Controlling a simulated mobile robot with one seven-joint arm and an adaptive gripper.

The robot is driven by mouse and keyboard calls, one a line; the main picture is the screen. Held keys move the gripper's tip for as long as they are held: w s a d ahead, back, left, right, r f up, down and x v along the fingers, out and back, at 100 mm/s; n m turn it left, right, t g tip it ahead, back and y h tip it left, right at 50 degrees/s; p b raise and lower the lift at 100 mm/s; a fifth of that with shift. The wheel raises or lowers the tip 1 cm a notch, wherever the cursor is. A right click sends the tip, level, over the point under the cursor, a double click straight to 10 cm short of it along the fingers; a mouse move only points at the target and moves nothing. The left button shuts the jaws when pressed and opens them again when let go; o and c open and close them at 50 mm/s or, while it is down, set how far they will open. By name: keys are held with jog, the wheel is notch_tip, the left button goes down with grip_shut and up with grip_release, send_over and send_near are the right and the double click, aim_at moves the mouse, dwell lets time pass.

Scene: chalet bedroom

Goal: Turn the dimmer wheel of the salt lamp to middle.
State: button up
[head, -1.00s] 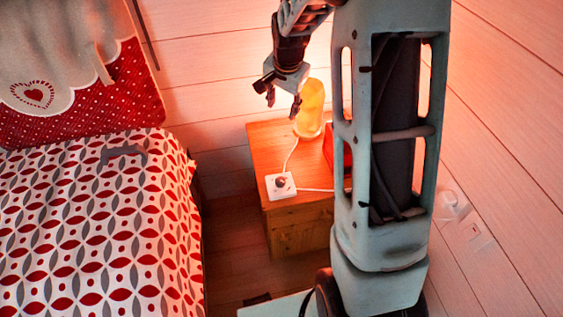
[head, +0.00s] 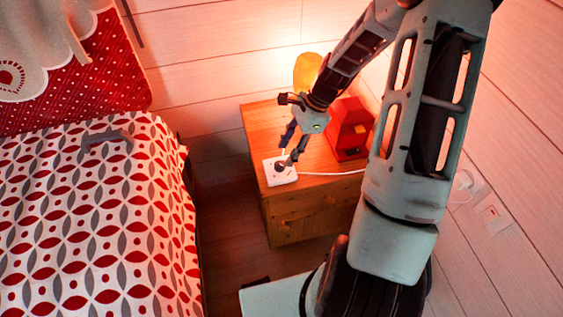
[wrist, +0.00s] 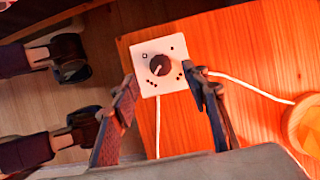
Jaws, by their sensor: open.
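The dimmer box (head: 270,177) is a white square on the front left of the nightstand. Its wheel (wrist: 160,65) is a round black knob with a pale pointer line aimed toward the lower left in the wrist view. Dark marks surround it on the box. My gripper (head: 288,152) is open, pointing down over the box. In the wrist view my fingers (wrist: 160,78) are on either side of the box's near part, apart from the knob. In the head view my fingertips partly cover the wheel. The salt lamp (head: 307,68) glows orange at the back, partly behind my arm.
The wooden nightstand (head: 262,125) also carries a red house-shaped object (head: 350,128) right of my gripper. A white cable (head: 335,173) runs right from the box. The bed (head: 95,220) is at the left, the plank wall (head: 220,60) behind.

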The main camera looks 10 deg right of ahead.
aim_at(280, 164)
jog(key=b+x, duration=0.1)
jog(key=x, duration=0.4)
jog(key=shift+f, duration=0.2)
grip_shut()
